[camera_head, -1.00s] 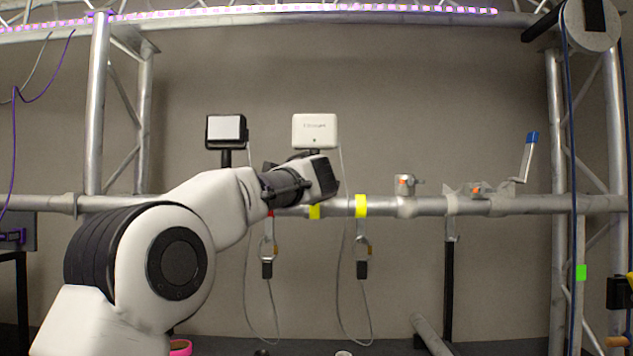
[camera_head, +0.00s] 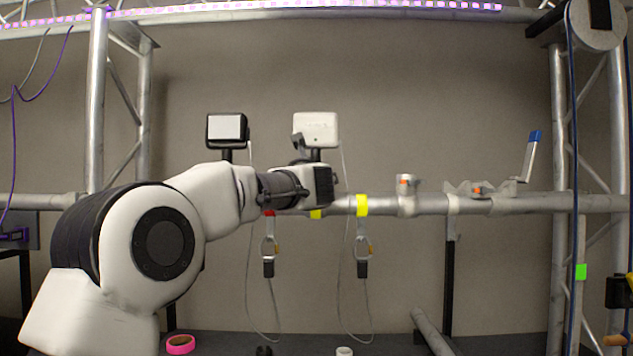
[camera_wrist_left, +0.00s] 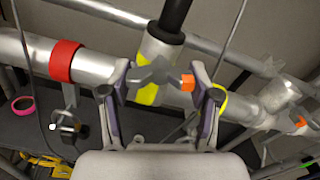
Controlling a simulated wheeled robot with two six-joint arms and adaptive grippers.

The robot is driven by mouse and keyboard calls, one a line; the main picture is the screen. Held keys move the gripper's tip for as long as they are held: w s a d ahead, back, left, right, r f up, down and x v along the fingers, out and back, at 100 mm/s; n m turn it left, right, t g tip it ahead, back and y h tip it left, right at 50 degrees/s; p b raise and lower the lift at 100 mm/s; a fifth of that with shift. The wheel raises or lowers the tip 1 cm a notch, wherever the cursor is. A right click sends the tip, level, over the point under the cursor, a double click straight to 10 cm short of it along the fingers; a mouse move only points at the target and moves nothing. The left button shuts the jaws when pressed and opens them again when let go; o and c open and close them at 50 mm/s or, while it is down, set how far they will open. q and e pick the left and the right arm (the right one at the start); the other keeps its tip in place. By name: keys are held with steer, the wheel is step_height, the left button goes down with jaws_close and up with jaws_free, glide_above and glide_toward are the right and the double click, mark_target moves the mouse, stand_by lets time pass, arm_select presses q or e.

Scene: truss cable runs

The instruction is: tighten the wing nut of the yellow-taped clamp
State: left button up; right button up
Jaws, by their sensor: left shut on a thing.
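The yellow-taped clamp sits on the horizontal truss tube, with a yellow band (camera_head: 316,213) just under my left gripper (camera_head: 322,184). In the left wrist view its yellow tape (camera_wrist_left: 147,93) shows below a black post. A grey wing nut (camera_wrist_left: 157,74) with an orange block beside its right end lies between the two fingers of my left gripper (camera_wrist_left: 163,80), which is shut on it. In the head view my own wrist hides the nut. My right gripper is in neither view.
A second yellow band (camera_head: 362,205) and a red band (camera_wrist_left: 65,61) are on the same tube. A white box (camera_head: 316,129) and a black-framed box (camera_head: 227,130) stand above it. Thin cables hang below. A pink tape roll (camera_head: 180,344) lies low at left.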

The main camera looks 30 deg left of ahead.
arm_select(q)
steer(key=shift+a+m+p, duration=0.1)
steer(key=shift+m+p, duration=0.35)
steer(key=shift+m, duration=1.25)
steer(key=shift+f, duration=0.1)
steer(key=o, duration=1.2)
steer(key=shift+c, duration=0.2)
